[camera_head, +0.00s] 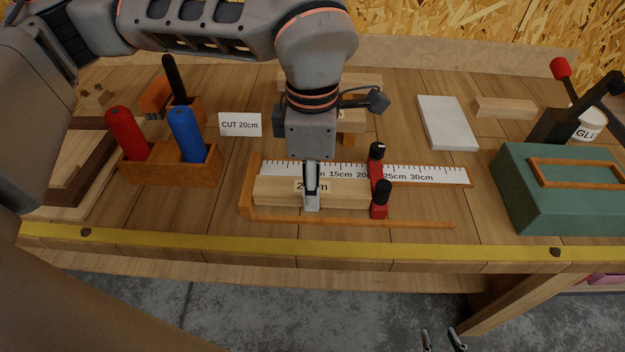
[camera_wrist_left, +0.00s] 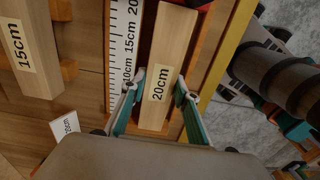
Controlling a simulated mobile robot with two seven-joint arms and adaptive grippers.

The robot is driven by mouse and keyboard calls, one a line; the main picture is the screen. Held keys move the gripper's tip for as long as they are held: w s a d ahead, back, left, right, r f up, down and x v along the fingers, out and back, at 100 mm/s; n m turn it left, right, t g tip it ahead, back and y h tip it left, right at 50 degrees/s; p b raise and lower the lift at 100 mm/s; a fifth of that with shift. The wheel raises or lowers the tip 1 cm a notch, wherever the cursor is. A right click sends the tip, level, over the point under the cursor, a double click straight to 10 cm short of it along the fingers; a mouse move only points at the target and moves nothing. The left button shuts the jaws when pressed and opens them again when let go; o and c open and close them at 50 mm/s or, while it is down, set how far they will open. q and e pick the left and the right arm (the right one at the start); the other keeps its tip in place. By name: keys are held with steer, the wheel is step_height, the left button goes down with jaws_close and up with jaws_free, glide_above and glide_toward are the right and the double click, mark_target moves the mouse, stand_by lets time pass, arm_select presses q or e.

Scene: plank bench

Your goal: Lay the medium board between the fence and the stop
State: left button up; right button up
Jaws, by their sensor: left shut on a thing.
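The medium board, labelled 20cm (camera_head: 345,193), lies lengthwise in the orange jig in front of the ruler (camera_head: 440,175). Its left end is near the jig's orange end fence (camera_head: 246,190), and its right end is beside the red stop (camera_head: 379,200). I cannot tell whether its ends touch them or whether it rests fully on the bench. My left gripper (camera_head: 312,205) is shut on the board near its middle; the left wrist view shows a finger on each side of the board (camera_wrist_left: 172,45). My right gripper (camera_head: 442,339) shows only its parted fingertips at the bottom edge, open and empty.
A board labelled 15cm (camera_wrist_left: 22,55) lies on orange supports behind the ruler. A CUT 20cm card (camera_head: 240,124) and grey slab (camera_head: 447,123) are behind.

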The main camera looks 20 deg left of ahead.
arm_select(q)
steer(key=shift+f, duration=0.3)
steer(key=shift+f, duration=0.15)
steer(key=o, duration=1.2)
steer(key=shift+r, duration=6)
